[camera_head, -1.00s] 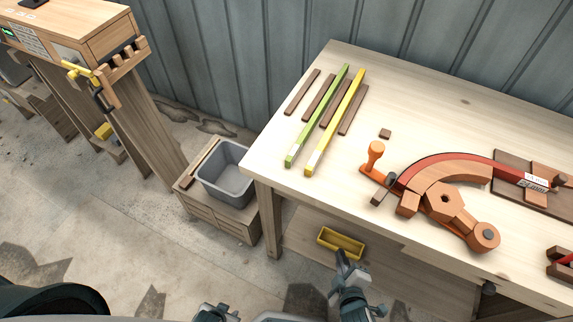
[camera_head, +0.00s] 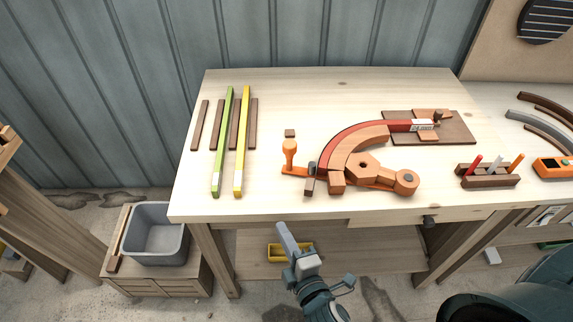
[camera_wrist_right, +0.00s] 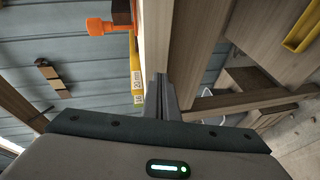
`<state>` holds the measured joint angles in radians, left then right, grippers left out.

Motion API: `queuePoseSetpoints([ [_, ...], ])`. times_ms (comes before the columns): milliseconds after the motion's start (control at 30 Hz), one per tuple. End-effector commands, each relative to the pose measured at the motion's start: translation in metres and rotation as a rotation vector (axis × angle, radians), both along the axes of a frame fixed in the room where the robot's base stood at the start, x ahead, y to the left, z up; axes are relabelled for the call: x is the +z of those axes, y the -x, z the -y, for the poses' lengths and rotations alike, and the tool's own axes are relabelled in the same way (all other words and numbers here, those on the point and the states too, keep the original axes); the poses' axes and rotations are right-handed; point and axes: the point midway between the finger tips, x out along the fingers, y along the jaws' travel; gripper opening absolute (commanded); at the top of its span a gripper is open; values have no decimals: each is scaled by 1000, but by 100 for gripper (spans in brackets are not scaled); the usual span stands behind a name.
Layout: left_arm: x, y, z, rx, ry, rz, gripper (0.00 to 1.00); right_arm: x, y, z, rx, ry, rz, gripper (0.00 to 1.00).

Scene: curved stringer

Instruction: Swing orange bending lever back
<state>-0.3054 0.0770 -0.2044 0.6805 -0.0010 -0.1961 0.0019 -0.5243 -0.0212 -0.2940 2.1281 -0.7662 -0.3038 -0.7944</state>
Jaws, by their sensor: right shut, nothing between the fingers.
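The orange bending lever (camera_head: 290,157) stands at the left end of the bending jig on the workbench, with its knob upright. It also shows at the top of the right wrist view (camera_wrist_right: 99,27). A red curved stringer (camera_head: 345,137) lies bent around the wooden former (camera_head: 352,160), and its right end sits at the clamp on a brown board (camera_head: 455,132). My right gripper (camera_head: 283,232) is shut and empty in front of the bench's front edge, below and apart from the lever. My left gripper is not in view.
A green strip (camera_head: 222,140) and a yellow strip (camera_head: 242,140) lie at the left of the bench among brown strips. A pen block (camera_head: 488,180) stands at the right. A grey bin (camera_head: 155,238) is on the left below, and a yellow tray (camera_head: 289,252) is under the bench.

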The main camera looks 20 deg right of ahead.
Motion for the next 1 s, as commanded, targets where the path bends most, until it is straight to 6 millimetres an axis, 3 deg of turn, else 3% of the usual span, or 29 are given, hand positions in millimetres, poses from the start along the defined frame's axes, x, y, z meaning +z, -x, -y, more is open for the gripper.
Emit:
queuePoseSetpoints([
  [400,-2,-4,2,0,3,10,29,94,6,16,-36,125,164,0],
  [500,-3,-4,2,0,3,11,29,108,8,20,-45,146,189,0],
  [1000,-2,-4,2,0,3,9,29,114,7,21,-49,155,199,0],
])
